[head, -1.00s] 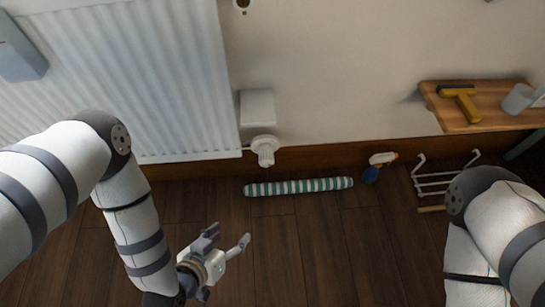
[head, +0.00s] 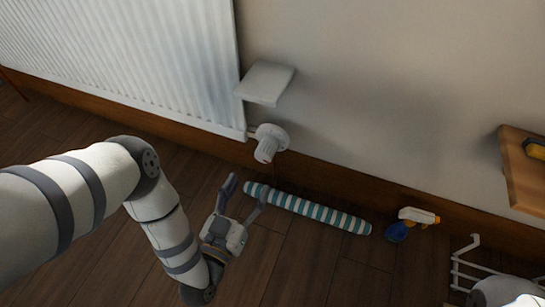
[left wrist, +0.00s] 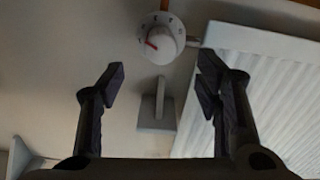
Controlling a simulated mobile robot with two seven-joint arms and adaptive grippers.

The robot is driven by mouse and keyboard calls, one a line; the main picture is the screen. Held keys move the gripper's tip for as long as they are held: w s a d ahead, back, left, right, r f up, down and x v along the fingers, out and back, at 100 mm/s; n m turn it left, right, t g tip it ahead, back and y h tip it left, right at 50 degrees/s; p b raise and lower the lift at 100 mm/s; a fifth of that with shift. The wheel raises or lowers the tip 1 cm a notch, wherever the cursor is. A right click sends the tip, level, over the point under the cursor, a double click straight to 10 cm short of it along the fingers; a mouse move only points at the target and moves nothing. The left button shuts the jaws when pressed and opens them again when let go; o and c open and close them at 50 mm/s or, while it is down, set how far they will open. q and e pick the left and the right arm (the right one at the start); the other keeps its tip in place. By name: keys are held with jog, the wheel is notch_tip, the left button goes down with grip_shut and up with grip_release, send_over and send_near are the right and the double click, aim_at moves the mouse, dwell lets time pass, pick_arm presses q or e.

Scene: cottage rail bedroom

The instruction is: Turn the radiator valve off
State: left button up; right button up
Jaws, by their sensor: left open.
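The radiator valve (head: 268,142) is a white ribbed knob at the lower right corner of the white radiator (head: 130,60). In the left wrist view the valve (left wrist: 160,40) shows its round face with small marks and a red line, beyond the fingertips and near the top of the picture. My left gripper (head: 247,194) is open and empty, below and a little left of the valve, apart from it. Its two dark fingers (left wrist: 160,82) are spread wide in the left wrist view. My right gripper is not in view.
A small white shelf (head: 264,83) juts from the wall just above the valve. A teal-striped roll (head: 308,208) lies on the floor along the skirting. A spray bottle (head: 410,224), a white wire rack (head: 490,272) and a wooden shelf (head: 524,175) are further right.

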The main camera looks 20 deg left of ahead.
aim_at(262, 159)
pick_arm(q)
jog(key=w+b, duration=0.4)
jog(key=w, duration=0.7)
jog(key=shift+d+f, duration=0.1)
jog(key=shift+w, duration=0.45)
jog(key=c, duration=1.2)
